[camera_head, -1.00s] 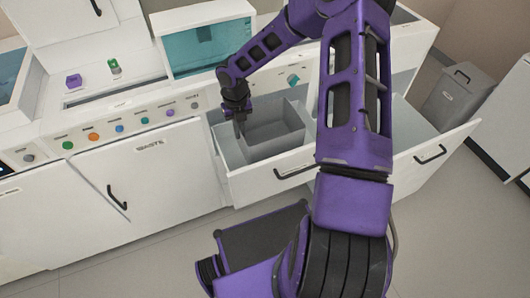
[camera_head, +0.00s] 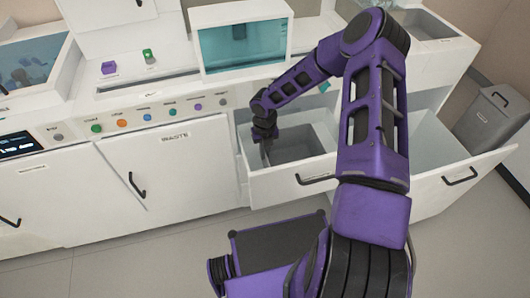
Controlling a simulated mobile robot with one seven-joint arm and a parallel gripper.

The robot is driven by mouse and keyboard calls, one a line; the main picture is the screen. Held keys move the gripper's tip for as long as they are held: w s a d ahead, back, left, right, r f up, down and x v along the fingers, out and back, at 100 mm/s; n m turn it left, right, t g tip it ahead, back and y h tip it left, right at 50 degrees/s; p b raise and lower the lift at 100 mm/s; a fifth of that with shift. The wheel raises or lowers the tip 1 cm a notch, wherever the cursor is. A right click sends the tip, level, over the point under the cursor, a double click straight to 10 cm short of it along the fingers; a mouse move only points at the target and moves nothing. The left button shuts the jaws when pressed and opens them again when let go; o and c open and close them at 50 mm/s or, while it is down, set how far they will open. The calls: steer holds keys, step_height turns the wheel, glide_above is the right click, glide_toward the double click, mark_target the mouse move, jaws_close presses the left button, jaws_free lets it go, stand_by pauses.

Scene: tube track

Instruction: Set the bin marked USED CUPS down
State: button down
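A grey open-topped bin (camera_head: 292,147) sits inside the left open drawer (camera_head: 285,187), low between its walls. No USED CUPS marking can be read on it from here. My gripper (camera_head: 266,155) points down at the bin's left side, with its fingers at or beside the left wall. The fingers are small and dark, so I cannot tell whether they grip the wall. The bin's underside is hidden by the drawer front.
A second drawer (camera_head: 455,186) stands open to the right, partly behind my arm. A grey lidded bin (camera_head: 492,122) stands at the far right. A door marked WASTE (camera_head: 165,170) is shut at the left.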

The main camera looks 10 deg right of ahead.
steer(key=shift+f, duration=0.15)
steer(key=c, duration=1)
jaws_free()
steer(key=shift+c, duration=0.2)
step_height(320, 180, up, 12)
steer(key=p, duration=0.1)
steer(key=shift+r+p, duration=0.2)
steer(key=shift+p, duration=0.15)
